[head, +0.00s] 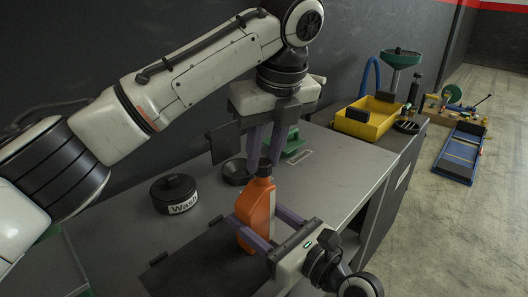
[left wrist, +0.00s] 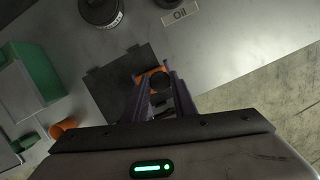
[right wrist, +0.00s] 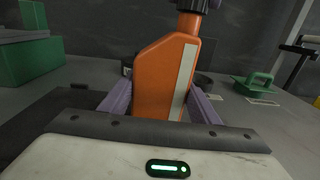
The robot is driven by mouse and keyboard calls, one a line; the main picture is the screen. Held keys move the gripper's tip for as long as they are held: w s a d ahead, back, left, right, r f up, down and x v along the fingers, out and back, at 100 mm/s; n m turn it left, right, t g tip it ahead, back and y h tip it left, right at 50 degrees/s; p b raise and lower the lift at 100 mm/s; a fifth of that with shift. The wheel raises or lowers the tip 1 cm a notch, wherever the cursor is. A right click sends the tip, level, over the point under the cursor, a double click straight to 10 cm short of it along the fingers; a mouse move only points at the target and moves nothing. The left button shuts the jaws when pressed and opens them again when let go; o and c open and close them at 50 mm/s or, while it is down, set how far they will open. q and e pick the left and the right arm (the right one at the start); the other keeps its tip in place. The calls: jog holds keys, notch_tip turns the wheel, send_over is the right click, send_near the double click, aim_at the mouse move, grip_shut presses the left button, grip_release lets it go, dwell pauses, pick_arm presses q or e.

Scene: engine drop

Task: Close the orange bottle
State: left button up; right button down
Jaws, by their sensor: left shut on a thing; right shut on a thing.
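The orange bottle (head: 258,207) stands upright on the grey worktop, at or near a dark mat. A black cap (left wrist: 160,82) sits at the bottle's neck in the left wrist view. The cap's lower part also shows at the top edge of the right wrist view (right wrist: 203,5). My left gripper (head: 263,168) points down from above and is shut on the cap. My right gripper (head: 255,225) comes in level from the front right and is shut on the bottle's body (right wrist: 165,78), one finger on each side. Whether the cap is fully seated is hidden by the fingers.
A black round container (head: 174,193) labelled "Wash" stands left on the worktop. A dark bowl (head: 236,171) and a green handled object (head: 296,142) lie behind the bottle. A yellow bin (head: 366,121) stands at the back right. Green boxes (right wrist: 30,55) show in the right wrist view.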

pick_arm(q)
jog(key=m, duration=0.2)
jog(key=m+h, duration=0.1)
jog(key=m, duration=0.2)
jog(key=shift+a+m+h, duration=0.2)
jog(key=shift+m+h, duration=0.1)
jog(key=m+h, duration=0.1)
jog(key=m, duration=0.3)
jog(key=m+h, duration=0.1)
jog(key=m, duration=0.2)
jog(key=o, duration=1)
jog(key=shift+r, duration=0.1)
